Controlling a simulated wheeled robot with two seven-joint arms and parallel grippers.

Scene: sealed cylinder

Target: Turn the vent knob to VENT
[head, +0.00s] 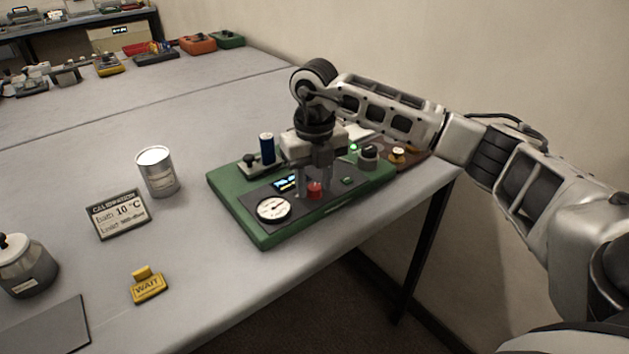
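The green instrument board (263,236) lies near the table's right front edge. It carries a black panel with a round white dial (273,208), a small lit display (286,183) and a red knob (315,191). A grey knob (369,152) sits at its far right, beside a lit green lamp (354,148). No VENT lettering is readable. My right gripper (314,187) points straight down over the panel. Its two fingers are apart, with the red knob between them near the fingertips; whether they touch it is unclear. My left gripper is out of view.
A blue cylinder (267,148) stands at the board's back left. To the left are a metal can (157,171), a calibration sign (119,215), a yellow WAIT tag (149,287) and a lidded pot (24,266). A brown board (408,159) adjoins at right, near the wall.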

